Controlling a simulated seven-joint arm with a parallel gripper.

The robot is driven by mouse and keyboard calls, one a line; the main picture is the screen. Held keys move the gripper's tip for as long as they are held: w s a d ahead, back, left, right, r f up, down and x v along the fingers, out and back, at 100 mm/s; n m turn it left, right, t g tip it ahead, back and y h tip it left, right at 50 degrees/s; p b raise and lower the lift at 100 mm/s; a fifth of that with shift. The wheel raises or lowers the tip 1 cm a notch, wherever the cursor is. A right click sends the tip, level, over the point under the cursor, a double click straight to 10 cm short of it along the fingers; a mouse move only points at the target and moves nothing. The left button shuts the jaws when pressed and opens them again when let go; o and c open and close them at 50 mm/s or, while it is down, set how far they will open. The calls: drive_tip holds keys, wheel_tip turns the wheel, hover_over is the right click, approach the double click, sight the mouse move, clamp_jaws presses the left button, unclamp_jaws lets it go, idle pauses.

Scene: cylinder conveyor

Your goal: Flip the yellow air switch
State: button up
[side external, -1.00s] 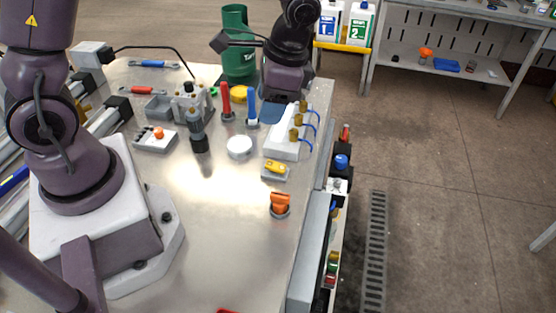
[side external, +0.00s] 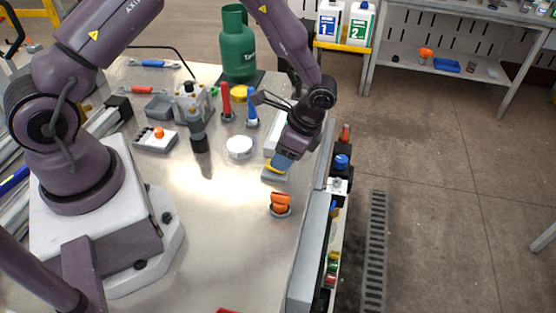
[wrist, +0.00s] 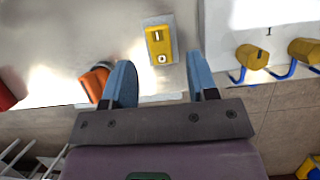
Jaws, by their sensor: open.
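The yellow air switch (wrist: 160,46) sits on a small grey plate on the metal table, marked with a line and a circle. In the wrist view it lies just beyond my blue fingertips, centred slightly left of the gap's middle. In the side view the switch (side external: 272,168) is mostly hidden behind my gripper (side external: 281,162). My gripper (wrist: 163,77) is open and empty, with its fingers spread wider than the switch.
An orange knob (side external: 280,203) stands close to the switch, and shows beside the left finger in the wrist view (wrist: 96,80). A white block with yellow valves (wrist: 252,57) is to the right. The table's edge is close by. Open tabletop (side external: 220,250) lies toward the front.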

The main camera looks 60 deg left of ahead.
drive_tip(key=shift+x, duration=1.85)
drive_tip(key=c, duration=0.9)
drive_tip(key=shift+s+a+r+t+h, duration=0.1)
drive_tip(key=shift+t+h, duration=0.45)
drive_tip(key=shift+s+a+t+h, duration=0.15)
drive_tip(key=shift+t+h, duration=0.4)
drive_tip(key=shift+s+a+t+h, duration=0.1)
drive_tip(key=shift+t+h, duration=0.5)
